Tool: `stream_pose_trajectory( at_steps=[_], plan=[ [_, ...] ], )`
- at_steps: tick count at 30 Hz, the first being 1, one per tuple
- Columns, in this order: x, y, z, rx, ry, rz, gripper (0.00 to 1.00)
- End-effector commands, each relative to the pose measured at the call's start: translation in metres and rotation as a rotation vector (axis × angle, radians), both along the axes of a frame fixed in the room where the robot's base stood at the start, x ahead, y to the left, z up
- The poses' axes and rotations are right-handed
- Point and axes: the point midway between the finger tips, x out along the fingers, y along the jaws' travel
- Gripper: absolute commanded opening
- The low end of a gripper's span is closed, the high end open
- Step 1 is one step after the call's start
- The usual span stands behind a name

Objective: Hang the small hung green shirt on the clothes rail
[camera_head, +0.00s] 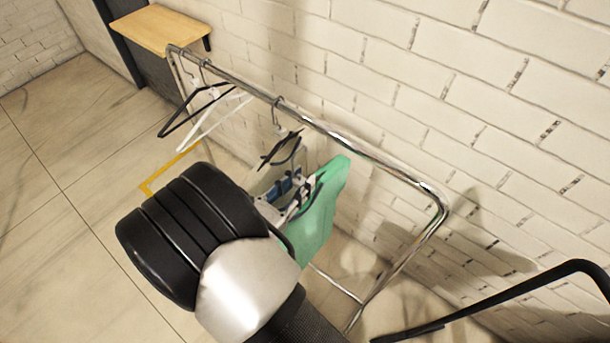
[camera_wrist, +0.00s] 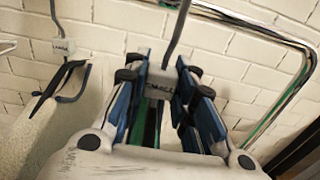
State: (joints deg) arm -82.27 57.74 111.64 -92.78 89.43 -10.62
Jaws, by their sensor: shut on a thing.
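The green shirt (camera_head: 318,225) hangs from a hanger held in my gripper (camera_head: 287,192), beside the metal clothes rail (camera_head: 335,133) and below its bar. In the wrist view, my gripper (camera_wrist: 158,88) is shut on the hanger's neck at a grey size tag (camera_wrist: 160,82). The hanger's metal stem (camera_wrist: 177,35) rises to the top edge near the rail (camera_wrist: 250,30). The hook's end is out of the wrist view, so I cannot tell whether it touches the bar. A little green cloth (camera_wrist: 150,126) shows between the fingers.
A beige garment (camera_wrist: 65,125) on a black hanger with a "LARGE" tag (camera_wrist: 63,47) hangs left of my gripper. A black hanger (camera_head: 185,115) and a white hanger (camera_head: 208,120) hang further left. The bar's right part is clear. A brick wall (camera_head: 480,100) stands close behind.

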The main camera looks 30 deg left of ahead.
Motion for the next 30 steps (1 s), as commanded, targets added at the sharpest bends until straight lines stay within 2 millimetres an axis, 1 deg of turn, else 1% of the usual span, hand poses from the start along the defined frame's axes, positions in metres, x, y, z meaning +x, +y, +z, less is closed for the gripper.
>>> stream_pose_trajectory(
  at_steps=[27, 30],
  plan=[
    [0.107, -0.010, 0.001, 0.001, -0.001, -0.003, 0.00],
    [0.117, -0.010, -0.002, 0.000, -0.002, -0.001, 0.00]
  ],
)
